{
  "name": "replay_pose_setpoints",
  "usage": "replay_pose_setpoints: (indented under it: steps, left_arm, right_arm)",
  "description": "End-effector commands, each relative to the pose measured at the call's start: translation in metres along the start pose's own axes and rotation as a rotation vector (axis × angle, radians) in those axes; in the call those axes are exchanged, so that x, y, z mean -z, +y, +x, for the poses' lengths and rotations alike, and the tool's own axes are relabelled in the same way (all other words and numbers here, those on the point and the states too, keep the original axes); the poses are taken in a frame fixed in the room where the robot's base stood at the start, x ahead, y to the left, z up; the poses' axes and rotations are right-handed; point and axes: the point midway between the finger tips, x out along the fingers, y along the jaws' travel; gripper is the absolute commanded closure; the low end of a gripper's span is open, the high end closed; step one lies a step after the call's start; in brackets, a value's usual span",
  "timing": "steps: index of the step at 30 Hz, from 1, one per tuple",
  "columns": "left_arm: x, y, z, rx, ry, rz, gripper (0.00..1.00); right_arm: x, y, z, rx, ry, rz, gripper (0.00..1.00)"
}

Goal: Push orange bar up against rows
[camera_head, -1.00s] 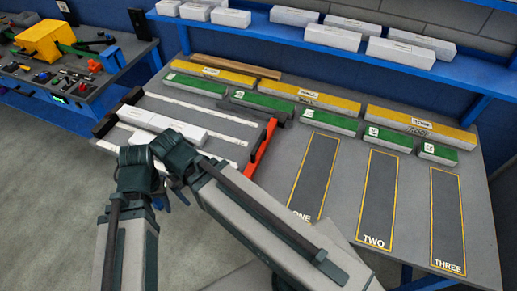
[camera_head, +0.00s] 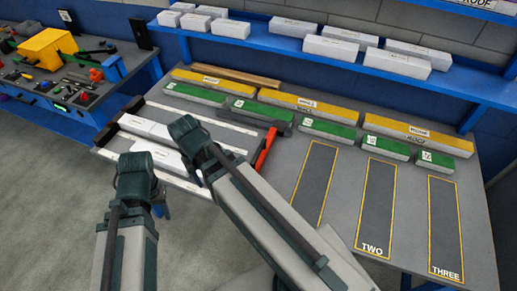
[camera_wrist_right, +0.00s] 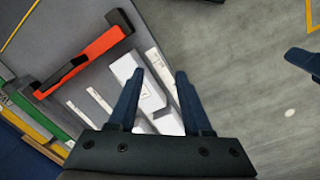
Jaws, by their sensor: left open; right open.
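The orange bar (camera_head: 265,150) lies along the right end of the grey panel area, across the ends of the white strips. It also shows in the right wrist view (camera_wrist_right: 88,60), with a dark block at its end. White blocks (camera_head: 150,130) lie in rows between the strips, and some show between my right fingers. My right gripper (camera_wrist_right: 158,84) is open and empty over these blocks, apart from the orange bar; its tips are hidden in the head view. My left gripper (camera_head: 162,207) is mostly hidden behind its arm, near the panel's front edge. Its dark blue fingers (camera_wrist_right: 303,62) partly show at the wrist view's right.
Green blocks (camera_head: 327,130) and long yellow blocks (camera_head: 313,104) line the back of the table. Outlined slots marked TWO (camera_head: 376,205) and THREE (camera_head: 446,225) lie empty at right. A blue shelf (camera_head: 400,77) with white boxes spans the back.

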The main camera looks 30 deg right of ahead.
Motion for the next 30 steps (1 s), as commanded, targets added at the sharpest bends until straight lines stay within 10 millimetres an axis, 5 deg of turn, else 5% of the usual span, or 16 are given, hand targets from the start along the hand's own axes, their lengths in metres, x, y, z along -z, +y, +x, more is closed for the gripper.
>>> replay_pose_setpoints:
  steps: [3, 9, 15, 20, 30]
  left_arm:
    - [-0.001, -0.002, -0.023, 0.0, 0.0, 0.001, 0.5]
    - [-0.003, -0.004, -0.044, 0.0, 0.0, 0.001, 0.5]
    - [-0.003, -0.005, -0.054, 0.0, 0.0, 0.002, 0.5]
    - [-0.003, -0.005, -0.056, 0.0, 0.0, 0.002, 0.5]
    - [-0.003, -0.005, -0.047, 0.0, 0.0, 0.002, 0.5]
  right_arm:
    - [0.037, 0.063, -0.02, 0.025, -0.003, 0.267, 0.5]
    - [0.064, 0.162, -0.034, 0.061, -0.004, 0.65, 0.5]
    - [0.068, 0.224, -0.039, 0.082, -0.005, 0.878, 0.5]
    - [0.068, 0.241, -0.04, 0.087, -0.005, 0.941, 0.5]
    - [0.067, 0.24, -0.031, 0.087, -0.004, 0.942, 0.5]
